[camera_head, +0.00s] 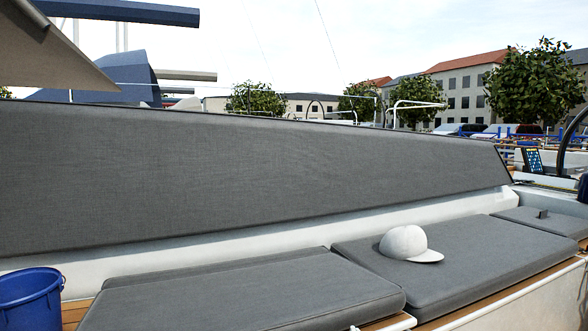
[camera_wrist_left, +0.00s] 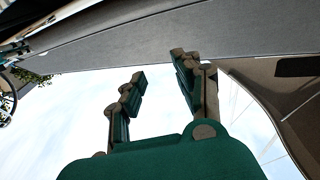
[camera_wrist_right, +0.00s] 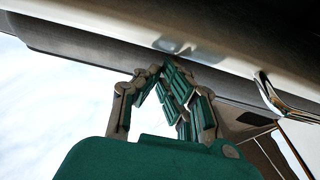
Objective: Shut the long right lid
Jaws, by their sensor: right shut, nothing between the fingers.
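In the head view a bench with grey cushioned lids runs along the bottom. The long lid at the right (camera_head: 475,258) lies on the bench, with a white cap on it. Another long lid (camera_head: 240,297) is nearer at lower left; I cannot tell whether it sits fully flat. Neither gripper shows in the head view. In the left wrist view my left gripper (camera_wrist_left: 158,67) is open and empty, its fingers apart below a grey panel. In the right wrist view my right gripper (camera_wrist_right: 160,72) is shut and empty, its fingertips close to a grey surface; contact is unclear.
The white cap (camera_head: 408,243) lies on the right lid. A blue bucket (camera_head: 30,300) stands at the left. A tall grey backrest (camera_head: 240,175) rises behind the bench. A shiny metal fitting (camera_wrist_right: 270,95) is right of my right gripper.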

